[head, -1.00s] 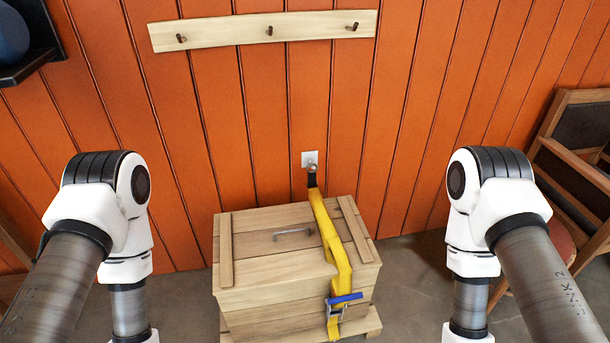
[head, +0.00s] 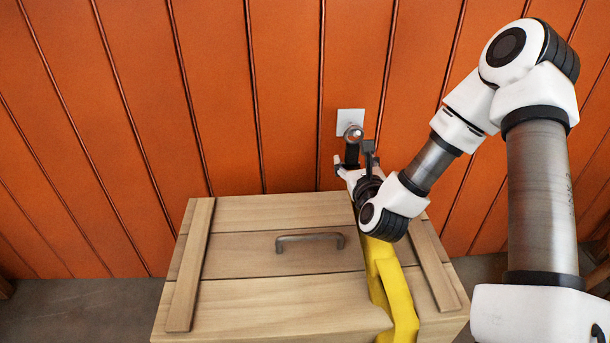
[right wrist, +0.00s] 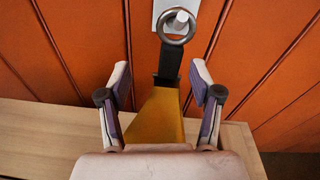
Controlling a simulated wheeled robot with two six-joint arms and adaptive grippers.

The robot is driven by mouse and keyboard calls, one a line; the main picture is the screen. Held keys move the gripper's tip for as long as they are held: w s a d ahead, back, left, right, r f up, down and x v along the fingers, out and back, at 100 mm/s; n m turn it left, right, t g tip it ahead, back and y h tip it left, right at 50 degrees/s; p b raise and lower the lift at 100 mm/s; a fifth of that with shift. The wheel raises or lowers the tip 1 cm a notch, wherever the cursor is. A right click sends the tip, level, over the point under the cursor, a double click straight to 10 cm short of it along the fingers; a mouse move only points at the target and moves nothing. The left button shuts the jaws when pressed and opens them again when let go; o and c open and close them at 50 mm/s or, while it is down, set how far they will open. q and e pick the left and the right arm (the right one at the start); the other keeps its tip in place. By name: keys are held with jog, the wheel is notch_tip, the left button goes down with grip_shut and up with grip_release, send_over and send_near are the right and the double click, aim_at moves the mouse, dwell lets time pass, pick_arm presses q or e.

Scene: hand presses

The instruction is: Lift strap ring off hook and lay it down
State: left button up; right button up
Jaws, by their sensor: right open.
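The metal strap ring (head: 354,131) hangs on a hook at a white wall plate (head: 350,117), above the wooden crate's back edge. In the right wrist view the ring (right wrist: 177,41) has the hook's peg through it. A dark end piece (right wrist: 168,66) joins the ring to the yellow strap (head: 390,285), which runs forward over the crate lid (head: 250,215). My right gripper (head: 354,168) is open just below the ring. Its fingers (right wrist: 159,72) stand on either side of the dark end piece, apart from it. My left gripper is out of view.
A metal handle (head: 310,238) stands up in the middle of the lid, between two raised battens (head: 190,265). The lid left of the strap is otherwise clear. The orange plank wall (head: 230,80) rises close behind the crate.

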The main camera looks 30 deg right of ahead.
aim_at(353, 154)
jog(key=shift+m+h, duration=0.3)
jog(key=shift+m, duration=0.2)
jog(key=f+b, duration=0.1)
jog(key=w+f+b, duration=0.1)
jog(key=d+f+b, duration=0.1)
jog(key=f, duration=0.1)
jog(key=shift+w+f, duration=0.1)
jog(key=shift+w, duration=0.1)
jog(key=b, duration=0.1)
jog(key=m+b, duration=0.1)
jog(key=b, duration=0.1)
jog(key=shift+s+d+t+h, duration=0.2)
jog(key=shift+d+t+h, duration=0.1)
jog(key=shift+d+t, duration=0.1)
jog(key=shift+w+r, duration=0.15)
jog(key=shift+r, duration=0.25)
jog(key=b+x, duration=0.1)
jog(key=x, duration=0.2)
jog(key=b+x, duration=0.2)
jog(key=x, duration=0.2)
jog(key=shift+d+f, duration=0.1)
jog(key=shift+d, duration=0.25)
jog(key=shift+w, duration=0.1)
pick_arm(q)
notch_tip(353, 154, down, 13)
pick_arm(e)
grip_shut()
